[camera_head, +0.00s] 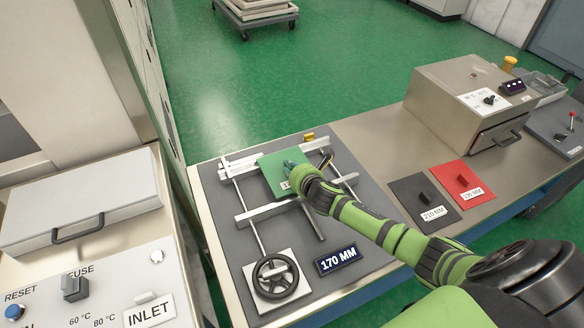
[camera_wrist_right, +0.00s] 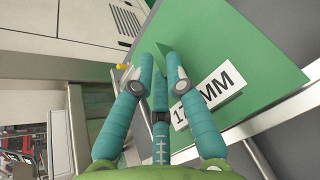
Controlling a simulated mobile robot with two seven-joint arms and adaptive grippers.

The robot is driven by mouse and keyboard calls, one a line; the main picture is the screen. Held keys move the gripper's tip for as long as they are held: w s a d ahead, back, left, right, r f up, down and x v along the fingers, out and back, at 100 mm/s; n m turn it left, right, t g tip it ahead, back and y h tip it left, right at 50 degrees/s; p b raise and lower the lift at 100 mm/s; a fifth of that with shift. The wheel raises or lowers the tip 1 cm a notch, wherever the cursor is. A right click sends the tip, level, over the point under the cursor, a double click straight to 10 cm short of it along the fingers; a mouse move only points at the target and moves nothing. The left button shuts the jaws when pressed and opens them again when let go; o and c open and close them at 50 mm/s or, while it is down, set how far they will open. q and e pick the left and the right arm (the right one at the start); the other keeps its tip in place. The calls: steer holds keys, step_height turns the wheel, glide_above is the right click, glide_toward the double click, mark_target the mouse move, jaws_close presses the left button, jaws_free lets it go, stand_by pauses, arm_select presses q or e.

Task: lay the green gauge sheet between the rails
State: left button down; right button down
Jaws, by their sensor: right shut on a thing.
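The green gauge sheet (camera_head: 271,174) is at the far part of the rail fixture, above or on its rails. In the right wrist view the green sheet (camera_wrist_right: 215,50) carries a white label partly reading "MM". My right gripper (camera_head: 293,166) is shut on the sheet's upright green tab (camera_wrist_right: 165,58), with the fingers closed around it. The metal rails (camera_head: 267,212) lie on a dark grey mat, with a handwheel (camera_head: 275,277) at the near end. Whether the sheet touches the rails is unclear. My left gripper is not in view.
A black plate (camera_head: 411,188) and a red plate (camera_head: 456,173) lie to the right, near a metal box machine (camera_head: 455,95). An INLET panel (camera_head: 85,290) stands at left.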

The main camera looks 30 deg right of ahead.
steer(key=shift+f+b, duration=1.05)
steer(key=shift+f, duration=0.25)
steer(key=c, duration=1.2)
jaws_free()
steer(key=shift+s, duration=0.1)
steer(key=v, duration=1.2)
steer(key=shift+a, duration=0.1)
